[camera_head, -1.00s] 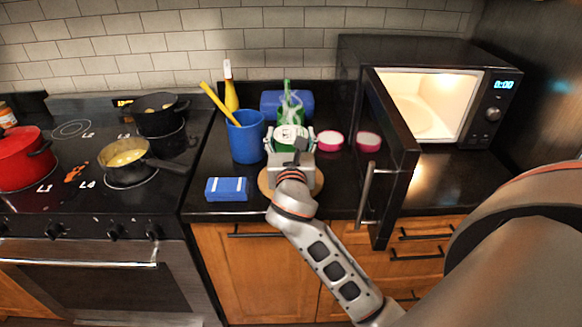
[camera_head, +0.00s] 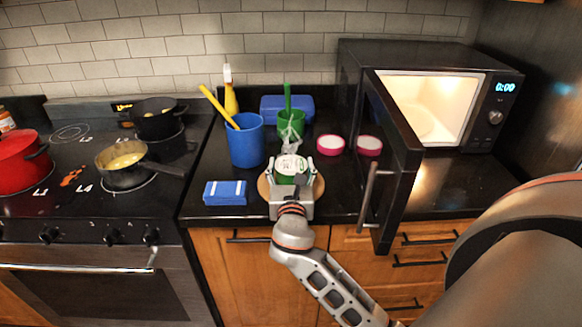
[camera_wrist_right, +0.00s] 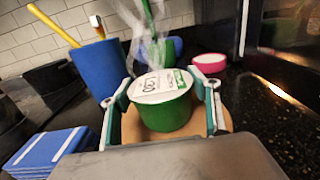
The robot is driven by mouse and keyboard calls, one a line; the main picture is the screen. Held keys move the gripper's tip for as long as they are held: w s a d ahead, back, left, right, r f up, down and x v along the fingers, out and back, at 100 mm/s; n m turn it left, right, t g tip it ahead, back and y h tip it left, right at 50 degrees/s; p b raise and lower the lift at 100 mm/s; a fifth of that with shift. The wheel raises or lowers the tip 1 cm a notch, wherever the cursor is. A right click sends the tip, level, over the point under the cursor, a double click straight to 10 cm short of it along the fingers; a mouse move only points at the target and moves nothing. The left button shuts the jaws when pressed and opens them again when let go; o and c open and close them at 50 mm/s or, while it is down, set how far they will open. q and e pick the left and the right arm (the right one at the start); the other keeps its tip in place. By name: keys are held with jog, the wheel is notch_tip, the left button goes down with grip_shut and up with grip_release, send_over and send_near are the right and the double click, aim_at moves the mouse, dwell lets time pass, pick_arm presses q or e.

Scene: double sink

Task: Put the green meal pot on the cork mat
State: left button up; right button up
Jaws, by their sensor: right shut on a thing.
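The green meal pot (camera_head: 290,165), with a white printed lid, is between the fingers of my right gripper (camera_head: 293,168). In the right wrist view the pot (camera_wrist_right: 166,112) is upright, with a finger on each side and pale steam above it. The round cork mat (camera_head: 319,186) lies on the black counter below the pot and gripper, partly hidden by them. In the wrist view the mat (camera_wrist_right: 217,122) shows around the pot's base. The pot is over or on it; I cannot tell if they touch. My left gripper is out of view.
The open microwave door (camera_head: 393,165) stands to the right.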

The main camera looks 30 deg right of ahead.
jog(key=shift+f, duration=0.1)
jog(key=o, duration=1.4)
jog(key=shift+s+a, duration=0.1)
jog(key=v, duration=1.1)
jog(key=shift+s+b, duration=0.3)
jog(key=shift+s, duration=0.1)
jog(key=shift+a, duration=0.2)
